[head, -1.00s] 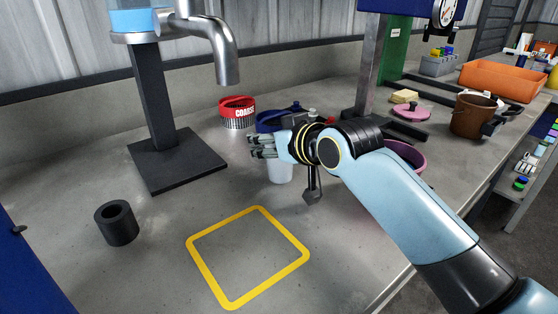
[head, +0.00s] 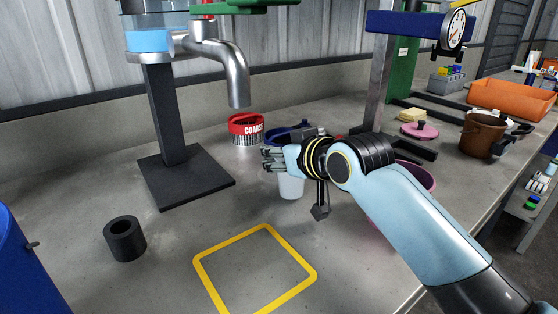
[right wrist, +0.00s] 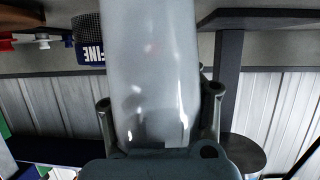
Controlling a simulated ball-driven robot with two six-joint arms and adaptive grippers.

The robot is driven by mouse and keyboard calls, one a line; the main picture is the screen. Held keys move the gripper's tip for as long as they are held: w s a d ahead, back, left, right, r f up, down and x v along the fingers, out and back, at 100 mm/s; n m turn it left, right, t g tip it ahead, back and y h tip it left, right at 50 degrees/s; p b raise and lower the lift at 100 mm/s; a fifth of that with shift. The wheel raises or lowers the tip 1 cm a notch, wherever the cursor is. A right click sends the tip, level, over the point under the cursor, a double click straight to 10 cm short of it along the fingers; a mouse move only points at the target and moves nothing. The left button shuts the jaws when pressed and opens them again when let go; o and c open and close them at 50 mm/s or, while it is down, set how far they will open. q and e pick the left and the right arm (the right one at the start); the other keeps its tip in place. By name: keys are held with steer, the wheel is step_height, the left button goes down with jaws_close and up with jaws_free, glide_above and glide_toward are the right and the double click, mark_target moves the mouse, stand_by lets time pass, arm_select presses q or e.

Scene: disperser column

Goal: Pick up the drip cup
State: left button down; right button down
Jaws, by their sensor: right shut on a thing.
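The drip cup is taken to be the translucent whitish cup (head: 290,187), upright behind the yellow square on the bench. My right gripper (head: 272,160) is shut on it, with its fingers across the cup's upper part. In the right wrist view the cup (right wrist: 150,75) fills the middle, between the two fingers (right wrist: 160,110). I cannot tell whether the cup's base touches the bench. My left gripper is not in view.
A red COARSE basket (head: 245,130) and a blue FINE basket (right wrist: 92,52) stand behind the cup. The yellow square (head: 205,285) is empty.

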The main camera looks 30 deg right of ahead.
steer(key=s+d+r+p, duration=0.3)
steer(key=s+d+r, duration=0.2)
steer(key=d+r, duration=0.5)
steer(key=shift+s, duration=0.3)
steer(key=shift+d+r, duration=0.1)
